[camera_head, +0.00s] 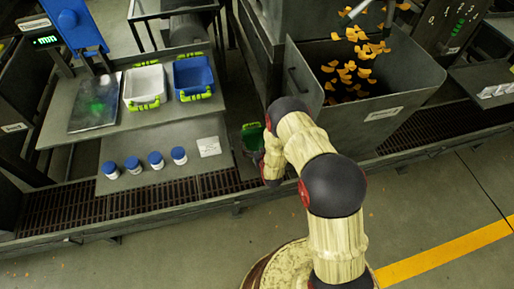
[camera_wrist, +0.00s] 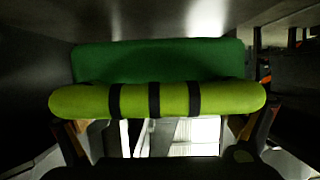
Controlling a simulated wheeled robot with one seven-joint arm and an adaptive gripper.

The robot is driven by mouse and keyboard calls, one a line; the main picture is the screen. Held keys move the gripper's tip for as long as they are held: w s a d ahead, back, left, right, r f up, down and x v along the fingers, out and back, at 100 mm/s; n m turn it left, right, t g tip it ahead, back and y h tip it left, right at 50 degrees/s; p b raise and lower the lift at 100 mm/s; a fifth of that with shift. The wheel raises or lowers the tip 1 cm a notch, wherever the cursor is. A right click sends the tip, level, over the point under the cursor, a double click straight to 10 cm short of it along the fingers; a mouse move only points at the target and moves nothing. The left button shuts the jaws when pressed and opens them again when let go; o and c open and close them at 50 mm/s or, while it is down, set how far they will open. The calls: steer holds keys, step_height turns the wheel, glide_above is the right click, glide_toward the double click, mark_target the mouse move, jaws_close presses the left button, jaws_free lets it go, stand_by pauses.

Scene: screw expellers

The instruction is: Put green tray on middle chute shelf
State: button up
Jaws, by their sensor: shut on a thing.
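The green tray (camera_head: 251,128) shows as a small patch of green in the head view, left of my arm, between the left table and the grey hopper. In the wrist view the green tray (camera_wrist: 160,60) fills the upper middle, with its lime handle with black bands towards me. My gripper (camera_wrist: 158,103) has a finger at each end of this handle and is shut on it. In the head view my gripper (camera_head: 262,160) is partly hidden by my arm. I cannot make out the middle chute shelf clearly; dark surfaces surround the tray closely.
A white tray (camera_head: 145,84) and a blue tray (camera_head: 193,74) with lime handles stand on the left table (camera_head: 120,126). Several blue-capped jars (camera_head: 155,160) stand on a lower shelf. A grey hopper (camera_head: 403,97) with orange pieces is right of my gripper. Floor in front is clear.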

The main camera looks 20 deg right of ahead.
mark_target(257, 146)
step_height(257, 146, down, 4)
steer(key=shift+r+b, duration=0.15)
steer(key=shift+b, duration=0.6)
steer(key=shift+r, duration=0.1)
steer(key=o, duration=0.9)
